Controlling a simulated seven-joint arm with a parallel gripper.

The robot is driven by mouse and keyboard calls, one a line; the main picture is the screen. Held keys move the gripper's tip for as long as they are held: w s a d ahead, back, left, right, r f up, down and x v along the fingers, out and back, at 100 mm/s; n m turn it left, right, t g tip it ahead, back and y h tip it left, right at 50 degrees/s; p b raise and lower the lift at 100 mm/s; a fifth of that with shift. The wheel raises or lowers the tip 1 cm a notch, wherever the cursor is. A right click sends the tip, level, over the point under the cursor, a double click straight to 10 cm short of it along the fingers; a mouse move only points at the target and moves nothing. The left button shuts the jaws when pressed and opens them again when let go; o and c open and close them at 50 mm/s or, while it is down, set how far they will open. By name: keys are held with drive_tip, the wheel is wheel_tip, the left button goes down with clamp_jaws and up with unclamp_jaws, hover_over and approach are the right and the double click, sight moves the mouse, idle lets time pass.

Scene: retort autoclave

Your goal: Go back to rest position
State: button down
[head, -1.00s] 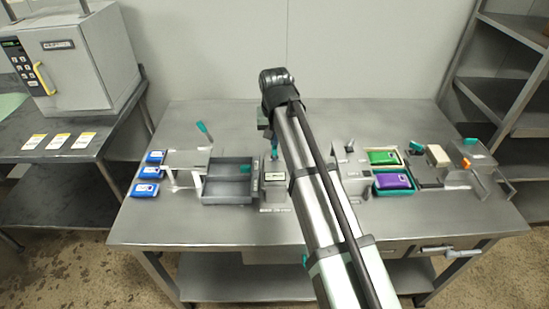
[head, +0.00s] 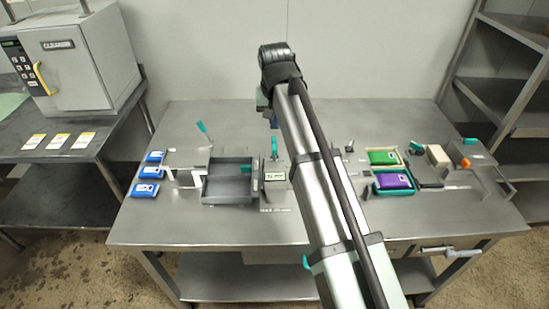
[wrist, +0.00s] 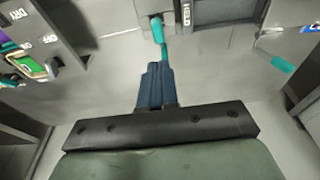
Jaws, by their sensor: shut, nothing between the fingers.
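My gripper shows in the wrist view (wrist: 157,82) with its dark blue fingers together and nothing between them. In the head view my arm rises over the middle of the steel table (head: 225,232), and its end is above the back half of the table. The fingers are mostly hidden there behind the arm. A teal-handled lever (head: 274,148) stands near the table's middle; it also shows in the wrist view (wrist: 158,32), just beyond my fingertips in the picture. Whether they are close in depth I cannot tell.
Green (head: 383,158) and purple (head: 393,181) pouches lie on the right. An autoclave (head: 75,62) stands on the left side table, a shelf rack (head: 505,90) at right.

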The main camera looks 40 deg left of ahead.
drive_tip(key=shift+r, duration=0.55)
